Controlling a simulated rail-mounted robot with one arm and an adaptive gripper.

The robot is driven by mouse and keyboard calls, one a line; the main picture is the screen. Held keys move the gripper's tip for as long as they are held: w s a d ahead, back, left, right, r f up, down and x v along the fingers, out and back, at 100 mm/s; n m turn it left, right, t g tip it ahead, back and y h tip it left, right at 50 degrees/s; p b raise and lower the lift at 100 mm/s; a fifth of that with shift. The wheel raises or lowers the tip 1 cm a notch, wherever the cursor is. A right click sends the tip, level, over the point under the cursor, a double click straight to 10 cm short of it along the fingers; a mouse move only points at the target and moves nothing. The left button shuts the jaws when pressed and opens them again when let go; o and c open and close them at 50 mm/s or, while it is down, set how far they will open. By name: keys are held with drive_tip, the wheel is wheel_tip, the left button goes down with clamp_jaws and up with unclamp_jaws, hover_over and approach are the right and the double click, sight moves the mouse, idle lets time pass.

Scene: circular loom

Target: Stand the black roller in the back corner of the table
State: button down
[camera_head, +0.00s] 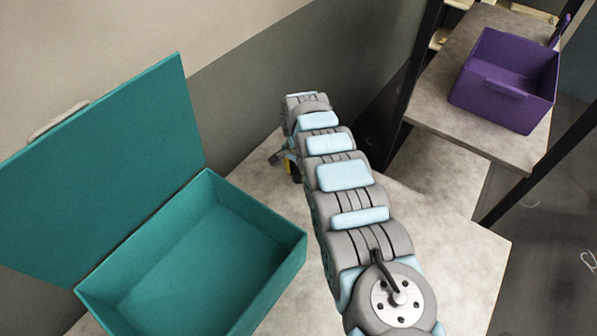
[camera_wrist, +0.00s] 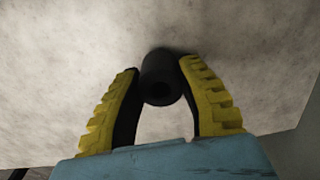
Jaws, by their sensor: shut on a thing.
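The black roller (camera_wrist: 160,78) is a short dark cylinder with a hole in its end. In the wrist view it sits between the two yellow-and-black fingers of my gripper (camera_wrist: 161,70), which is shut on it. Its hollow end faces the wrist camera, and its far end is close to the pale table surface, with a dark shadow beside it. I cannot tell whether it touches the table. In the head view my gripper (camera_head: 291,168) is low over the back part of the grey table (camera_head: 455,240), mostly hidden by my arm. The roller cannot be made out there.
An open teal box (camera_head: 270,262) with a raised lid stands on the table at left, near my gripper. Walls rise behind the table. A purple bin (camera_head: 503,85) sits on a separate shelf at upper right, with dark posts beside it. The table's right side is clear.

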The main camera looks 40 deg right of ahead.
drive_tip(key=shift+f, duration=0.2)
drive_tip(key=c, duration=0.7)
unclamp_jaws()
drive_tip(key=shift+r, duration=5.95)
